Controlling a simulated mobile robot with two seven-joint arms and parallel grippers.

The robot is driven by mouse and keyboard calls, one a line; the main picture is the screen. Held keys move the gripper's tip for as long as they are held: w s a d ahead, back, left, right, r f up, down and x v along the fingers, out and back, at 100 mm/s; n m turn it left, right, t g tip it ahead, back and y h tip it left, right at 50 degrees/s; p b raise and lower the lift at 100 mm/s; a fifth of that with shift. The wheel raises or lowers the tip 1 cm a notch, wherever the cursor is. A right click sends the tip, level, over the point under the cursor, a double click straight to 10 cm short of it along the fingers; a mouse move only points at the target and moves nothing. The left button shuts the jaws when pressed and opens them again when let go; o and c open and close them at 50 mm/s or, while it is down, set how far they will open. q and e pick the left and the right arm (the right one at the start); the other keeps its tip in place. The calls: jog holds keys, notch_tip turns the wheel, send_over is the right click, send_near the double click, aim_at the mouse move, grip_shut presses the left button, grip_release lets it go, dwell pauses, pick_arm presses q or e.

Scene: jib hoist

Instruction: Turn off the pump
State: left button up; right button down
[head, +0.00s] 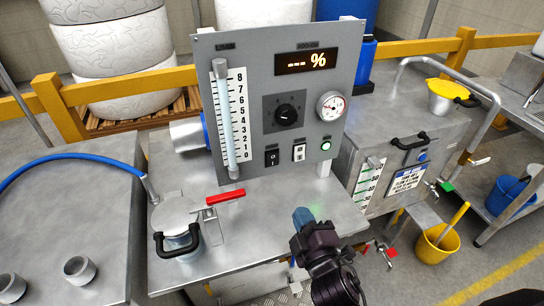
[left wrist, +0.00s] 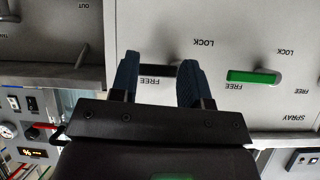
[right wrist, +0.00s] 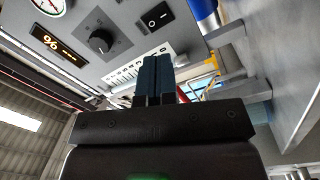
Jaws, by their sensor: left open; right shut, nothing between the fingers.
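The grey control panel (head: 262,62) stands upright on the steel bench. Low on it are a black rocker switch (head: 272,157) and a white rocker switch (head: 299,153), with a green lamp (head: 326,146) to their right. Which switch belongs to the pump I cannot read. The display (head: 307,61) shows dashes and a percent sign. My right gripper (head: 303,217) is shut and empty, below and in front of the panel. The right wrist view shows its fingers (right wrist: 156,72) with the black switch (right wrist: 155,16) beyond, apart from them. My left gripper (left wrist: 158,78) is open and empty, away from the panel.
A black dial (head: 286,112), a gauge (head: 331,106) and a scale tube (head: 224,115) are on the panel. A red-handled lever (head: 225,198) and a lidded pot (head: 177,220) stand on the bench at left. A steel tank (head: 400,165) stands at right.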

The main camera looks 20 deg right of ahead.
jog(key=n, duration=0.1)
jog(key=r+n, duration=0.1)
jog(key=n, duration=0.1)
jog(key=n+t+y, duration=0.1)
jog(key=n, duration=0.1)
jog(key=shift+w+a+r, duration=0.15)
jog(key=shift+a+r, duration=0.2)
jog(key=shift+r, duration=0.05)
jog(key=shift+w, duration=0.15)
